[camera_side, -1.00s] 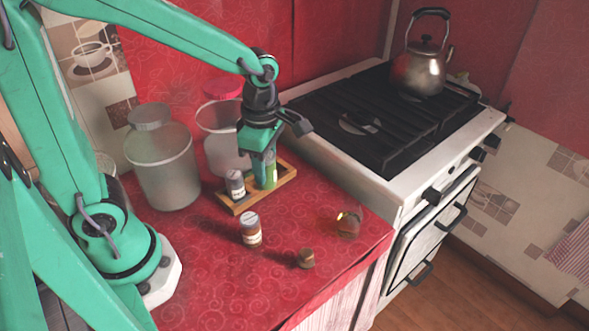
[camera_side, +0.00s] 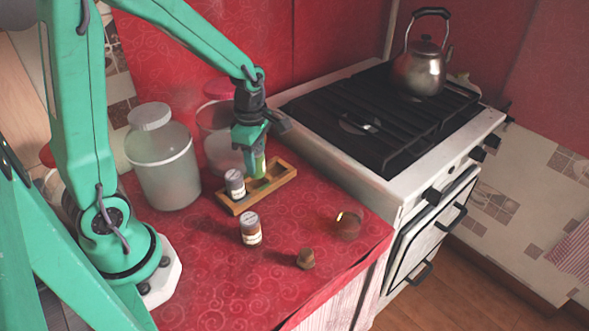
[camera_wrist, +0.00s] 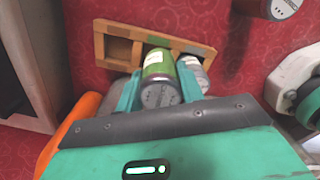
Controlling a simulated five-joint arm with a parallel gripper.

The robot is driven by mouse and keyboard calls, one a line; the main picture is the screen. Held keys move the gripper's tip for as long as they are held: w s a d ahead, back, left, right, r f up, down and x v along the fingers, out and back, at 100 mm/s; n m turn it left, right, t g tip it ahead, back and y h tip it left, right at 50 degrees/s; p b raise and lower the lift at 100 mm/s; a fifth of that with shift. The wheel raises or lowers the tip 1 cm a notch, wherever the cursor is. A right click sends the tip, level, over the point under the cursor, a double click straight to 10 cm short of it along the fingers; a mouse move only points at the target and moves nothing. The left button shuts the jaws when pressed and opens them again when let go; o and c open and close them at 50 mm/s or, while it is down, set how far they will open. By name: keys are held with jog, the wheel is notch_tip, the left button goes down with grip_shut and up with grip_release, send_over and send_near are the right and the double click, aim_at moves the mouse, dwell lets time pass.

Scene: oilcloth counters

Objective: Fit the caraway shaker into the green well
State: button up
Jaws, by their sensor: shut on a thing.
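My gripper (camera_side: 252,150) is shut on a green shaker with a grey lid (camera_side: 259,166). The shaker is upright at the middle of a small wooden rack (camera_side: 287,178); its label text cannot be read. The wrist view shows its lid and green side (camera_wrist: 158,72) between the fingers, with a green patch (camera_wrist: 155,40) on the rack's edge just behind it. I cannot tell if its base is inside the middle well or just above it. Another shaker with a grey-white label (camera_side: 235,184) stands in the side view's left well. The right well is empty.
A brown shaker (camera_side: 251,231), a small cork-coloured item (camera_side: 306,259) and an amber glass piece (camera_side: 347,224) are on the red counter in front. A large jar (camera_side: 163,170) and a red-lidded jar (camera_side: 214,125) stand behind. The stove (camera_side: 385,120) is at right.

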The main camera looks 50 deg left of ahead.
jog(key=shift+w+a+f, duration=0.3)
jog(key=shift+a+f, duration=0.15)
jog(key=shift+a, duration=0.3)
jog(key=shift+f, duration=2)
jog(key=shift+f, duration=0.15)
jog(key=o, duration=0.7)
notch_tip(320, 180, up, 12)
jog(key=shift+r, duration=0.2)
